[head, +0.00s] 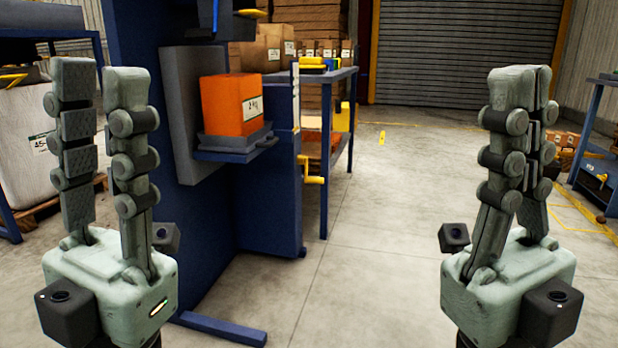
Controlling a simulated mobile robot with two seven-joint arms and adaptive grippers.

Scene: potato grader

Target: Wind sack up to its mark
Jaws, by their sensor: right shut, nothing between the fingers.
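An orange, box-shaped sack (231,103) with a white label stands upright on a small grey-blue platform (232,150) on the side of a tall blue machine (150,30). A yellow crank handle (313,179) sticks out from the machine's right side, below the platform's height. A pale upright strip (296,95), perhaps a scale, stands right of the sack; its markings are too small to read. My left gripper (99,72) is open and empty, left of the sack and apart from it. My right gripper (520,78) is shut and empty, far right of the crank.
A large white sack (28,135) stands on a pallet at the left. Behind the machine is a blue table (340,75) with boxes (315,48). A blue bench (600,150) stands at the right edge. The floor between crank and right gripper is clear.

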